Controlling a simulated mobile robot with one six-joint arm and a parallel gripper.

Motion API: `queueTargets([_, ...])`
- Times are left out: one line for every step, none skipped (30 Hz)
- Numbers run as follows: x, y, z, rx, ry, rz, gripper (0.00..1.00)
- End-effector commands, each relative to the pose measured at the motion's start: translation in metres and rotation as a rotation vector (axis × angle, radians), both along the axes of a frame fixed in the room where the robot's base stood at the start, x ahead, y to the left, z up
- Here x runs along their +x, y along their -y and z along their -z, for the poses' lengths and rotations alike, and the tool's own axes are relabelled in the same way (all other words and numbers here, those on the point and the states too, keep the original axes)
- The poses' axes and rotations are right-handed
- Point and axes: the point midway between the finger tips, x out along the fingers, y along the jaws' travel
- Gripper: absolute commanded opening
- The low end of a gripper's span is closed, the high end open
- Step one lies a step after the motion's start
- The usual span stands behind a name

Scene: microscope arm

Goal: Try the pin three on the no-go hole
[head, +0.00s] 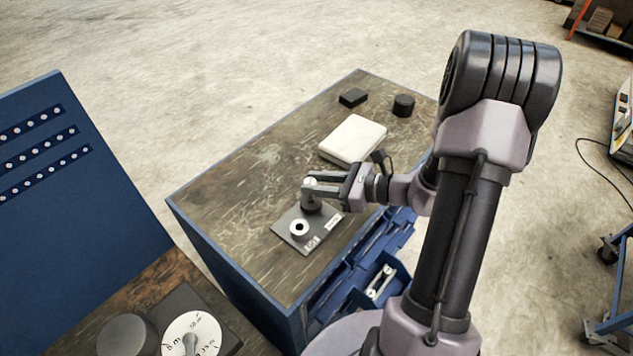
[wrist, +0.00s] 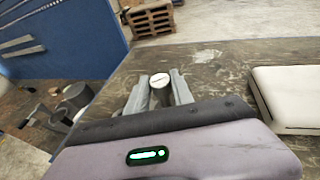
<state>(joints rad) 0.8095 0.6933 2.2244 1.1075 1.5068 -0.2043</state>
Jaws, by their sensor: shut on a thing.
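The gauge plate (head: 290,240) lies on the wooden-topped cabinet. It carries a pale ring with a dark hole (head: 299,229) at the front and a dark ring (head: 312,207) behind it. My gripper (head: 312,188) is shut on a light metal pin (head: 309,183), held upright over the dark ring. The pin's round top (wrist: 160,79) shows between the fingers in the wrist view. Its lower end is hidden, so I cannot tell whether it is in the ring's hole or just above it. The labels on the plate are too small to read.
A white case (head: 353,139) lies behind the gripper, with a black block (head: 353,97) and a black cylinder (head: 403,105) farther back. An open blue drawer (head: 378,284) holds pale parts. A round white dial (head: 190,335) stands at lower left. The cabinet top's left side is clear.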

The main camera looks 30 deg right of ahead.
Motion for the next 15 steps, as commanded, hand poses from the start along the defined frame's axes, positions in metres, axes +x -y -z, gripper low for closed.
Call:
queueTargets([0.0001,0.0001,0.0013,0.0,0.0,0.0,0.0])
queueTargets([0.0,0.0001,0.0018,0.0,0.0,0.0,0.0])
queueTargets([0.0001,0.0001,0.0024,0.0,0.0,0.0,0.0])
queueTargets([0.0,0.0001,0.0028,0.0,0.0,0.0,0.0])
queueTargets([0.0001,0.0001,0.0033,0.0,0.0,0.0,0.0])
queueTargets([0.0001,0.0,0.0039,0.0,0.0,0.0,0.0])
queueTargets([0.0001,0.0001,0.0043,0.0,0.0,0.0,0.0])
queueTargets([0.0001,0.0001,0.0047,0.0,0.0,0.0,0.0])
queueTargets([0.0001,0.0001,0.0053,0.0,0.0,0.0,0.0])
queueTargets([0.0001,0.0,0.0058,0.0,0.0,0.0,0.0])
queueTargets([0.0001,0.0,0.0063,0.0,0.0,0.0,0.0])
queueTargets([0.0,0.0001,0.0069,0.0,0.0,0.0,0.0])
queueTargets([0.0001,0.0001,0.0073,0.0,0.0,0.0,0.0])
queueTargets([0.0001,0.0001,0.0077,0.0,0.0,0.0,0.0])
queueTargets([0.0001,0.0001,0.0084,0.0,0.0,0.0,0.0])
